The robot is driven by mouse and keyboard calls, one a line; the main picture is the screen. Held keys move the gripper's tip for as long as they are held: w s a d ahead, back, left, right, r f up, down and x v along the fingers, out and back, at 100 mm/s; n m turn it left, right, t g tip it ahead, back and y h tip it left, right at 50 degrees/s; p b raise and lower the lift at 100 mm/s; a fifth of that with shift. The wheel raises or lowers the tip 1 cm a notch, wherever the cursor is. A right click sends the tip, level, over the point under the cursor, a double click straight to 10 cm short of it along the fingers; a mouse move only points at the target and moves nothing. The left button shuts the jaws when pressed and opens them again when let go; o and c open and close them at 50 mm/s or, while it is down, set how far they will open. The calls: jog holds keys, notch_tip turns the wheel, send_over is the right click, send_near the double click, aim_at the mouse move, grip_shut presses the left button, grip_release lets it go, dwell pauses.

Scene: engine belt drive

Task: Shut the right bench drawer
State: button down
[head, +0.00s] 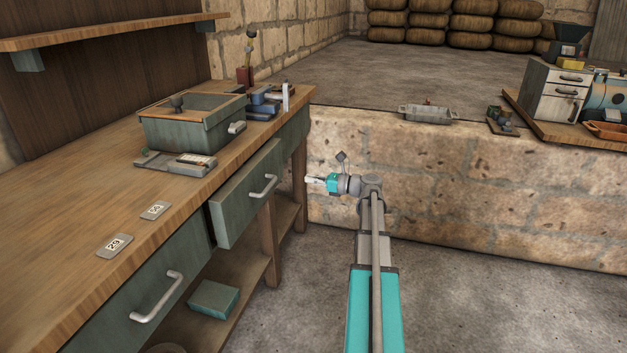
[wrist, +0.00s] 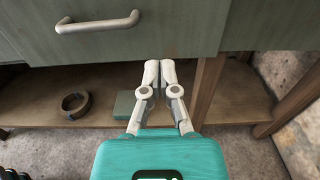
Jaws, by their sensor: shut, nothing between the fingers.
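The right bench drawer (head: 245,200) is the farther green drawer in the bench, with a pale bar handle (head: 263,186). It stands partly open, its front out past the bench edge. In the wrist view the green drawer front (wrist: 165,32) fills the top, with the handle (wrist: 97,22) at upper left. My gripper (head: 308,180) is shut and empty, pointing left toward the bench. In the wrist view its fingertips (wrist: 160,65) lie together near the front's lower edge, right of the handle. I cannot tell whether they touch it.
The nearer left drawer (head: 140,290) has its own handle. The bench top (head: 60,230) carries a green box (head: 190,130) and tags. A dark ring (wrist: 75,103) and a green box (wrist: 130,104) lie on the lower shelf. A stone wall (head: 470,190) stands behind my arm.

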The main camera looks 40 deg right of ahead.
aim_at(271, 172)
jog(key=x, duration=1.1)
jog(key=shift+w+a, duration=0.15)
jog(key=shift+a, duration=0.05)
jog(key=shift+w+d, duration=0.1)
jog(key=shift+w, duration=0.05)
